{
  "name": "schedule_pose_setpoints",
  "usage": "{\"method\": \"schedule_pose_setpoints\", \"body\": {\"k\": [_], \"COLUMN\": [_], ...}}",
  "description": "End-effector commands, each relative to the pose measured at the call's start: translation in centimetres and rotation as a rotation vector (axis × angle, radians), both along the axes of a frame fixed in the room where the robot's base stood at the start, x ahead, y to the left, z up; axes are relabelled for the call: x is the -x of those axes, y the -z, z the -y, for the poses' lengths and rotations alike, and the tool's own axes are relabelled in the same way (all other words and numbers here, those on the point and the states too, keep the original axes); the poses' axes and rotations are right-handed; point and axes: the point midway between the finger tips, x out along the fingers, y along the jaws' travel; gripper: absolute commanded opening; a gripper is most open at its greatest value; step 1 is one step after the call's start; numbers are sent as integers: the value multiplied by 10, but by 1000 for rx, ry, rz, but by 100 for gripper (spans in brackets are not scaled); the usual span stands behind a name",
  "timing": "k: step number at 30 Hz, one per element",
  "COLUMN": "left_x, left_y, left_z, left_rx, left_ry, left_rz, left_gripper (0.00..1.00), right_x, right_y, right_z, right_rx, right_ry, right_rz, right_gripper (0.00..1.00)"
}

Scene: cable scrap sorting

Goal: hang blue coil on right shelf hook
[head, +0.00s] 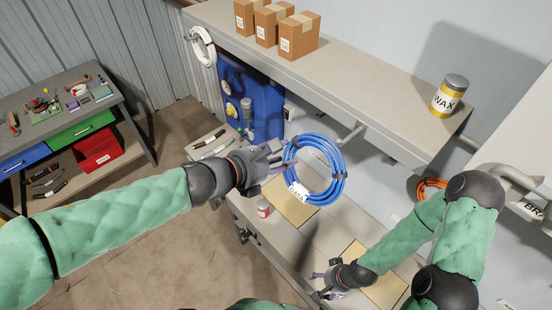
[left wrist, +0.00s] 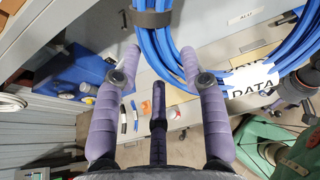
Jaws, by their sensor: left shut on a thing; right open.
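The blue coil (head: 337,178), with a white DATA tag (head: 299,191), is held up over the bench below the shelf. My left gripper (head: 274,158) is shut on the coil's left side. In the left wrist view the blue coil (left wrist: 163,62) passes by the tips of my left gripper (left wrist: 160,75), with a dark strap around its strands. A pale peg-like hook (head: 350,134) sticks out under the shelf's front edge, right of and above the coil, apart from it. My right gripper (head: 328,284) is open and empty, low over the bench.
The shelf (head: 370,82) carries several cardboard boxes (head: 300,37) and a WAX can (head: 450,95). A white coil (head: 203,47) hangs at its left end; an orange coil (head: 431,186) is at right. A small red can (head: 263,208) stands on the bench (head: 283,240).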

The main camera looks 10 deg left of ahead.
Motion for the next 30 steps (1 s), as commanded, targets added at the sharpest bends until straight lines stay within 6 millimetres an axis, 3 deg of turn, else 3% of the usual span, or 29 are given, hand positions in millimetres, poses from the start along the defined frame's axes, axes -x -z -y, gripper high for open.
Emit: {"method": "schedule_pose_setpoints", "body": {"k": [30], "left_x": [-43], "left_y": [4], "left_z": [31], "left_rx": [0], "left_ry": [0], "left_rz": [0], "left_gripper": [5], "right_x": [0], "right_y": [19], "right_z": [0], "right_rx": [0], "right_ry": [0], "right_rz": [0], "right_gripper": [70]}}
